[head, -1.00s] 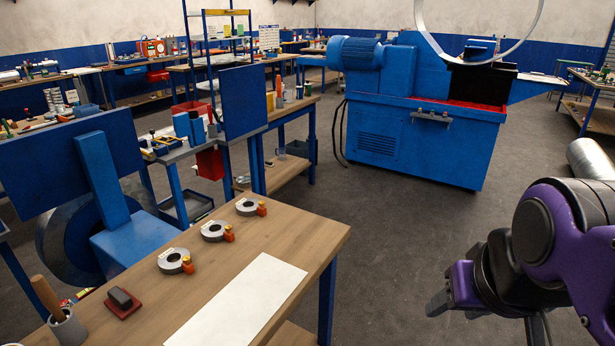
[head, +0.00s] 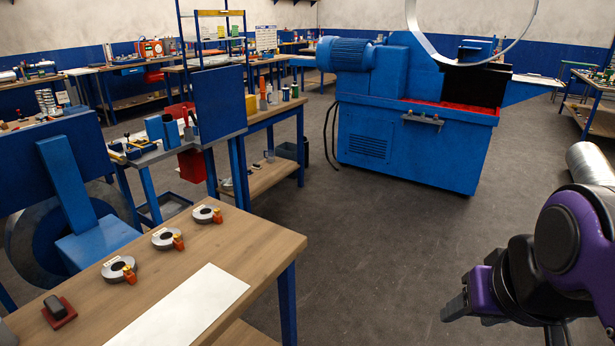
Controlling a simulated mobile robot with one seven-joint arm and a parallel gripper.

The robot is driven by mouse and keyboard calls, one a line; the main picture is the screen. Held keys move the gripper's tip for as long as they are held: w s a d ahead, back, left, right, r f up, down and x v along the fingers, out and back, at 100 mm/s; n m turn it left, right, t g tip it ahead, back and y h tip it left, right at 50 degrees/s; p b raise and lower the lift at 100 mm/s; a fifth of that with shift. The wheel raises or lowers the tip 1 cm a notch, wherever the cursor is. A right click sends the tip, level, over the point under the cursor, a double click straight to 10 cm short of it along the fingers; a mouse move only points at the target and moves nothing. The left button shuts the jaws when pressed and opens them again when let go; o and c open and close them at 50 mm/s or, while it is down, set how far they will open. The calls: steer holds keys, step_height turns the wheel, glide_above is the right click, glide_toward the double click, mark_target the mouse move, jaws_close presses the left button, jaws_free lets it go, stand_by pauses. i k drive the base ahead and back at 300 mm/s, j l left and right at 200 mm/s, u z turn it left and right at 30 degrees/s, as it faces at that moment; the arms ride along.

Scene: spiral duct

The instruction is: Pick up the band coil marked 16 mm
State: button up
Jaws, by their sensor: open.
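Three grey band coils lie flat in a row on the wooden bench (head: 258,243), each with an orange-red clip or tag at its right side. They are a near coil (head: 113,268), a middle coil (head: 161,239) and a far coil (head: 203,215). Small pale labels sit on them, but the markings are too small to read, so I cannot tell which is 16 mm. My gripper (head: 452,309) is at the right, open and empty. It is over the floor, well apart from the bench and the coils.
A white sheet (head: 185,310) lies on the bench in front of the coils. A dark block on a red base (head: 58,310) sits at the near left. A blue machine (head: 415,150) stands behind. Floor between bench and arm is clear.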

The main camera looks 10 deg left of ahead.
mark_target(159, 243)
steer(key=i+l+z, duration=0.15)
steer(key=i+l, duration=0.45)
steer(key=i+l+z, duration=0.2)
steer(key=i, duration=0.3)
steer(key=i+l+z, duration=0.2)
steer(key=i, duration=0.3)
steer(key=i+u, duration=0.25)
steer(key=i, duration=0.3)
steer(key=i+u, duration=0.3)
steer(key=i, duration=0.25)
steer(key=i+u, duration=0.8)
steer(key=u, duration=0.15)
steer(key=i+u, duration=0.8)
steer(key=u, duration=0.15)
steer(key=i+u, duration=0.5)
steer(key=u, duration=0.2)
steer(key=i+u, duration=0.5)
steer(key=u, duration=0.3)
steer(key=i+u, duration=0.15)
steer(key=u, duration=0.3)
steer(key=i+l+u, duration=0.15)
steer(key=u, duration=0.3)
steer(key=i+l+u, duration=0.15)
steer(key=u, duration=0.25)
steer(key=i+l+u, duration=0.1)
steer(key=u, duration=0.35)
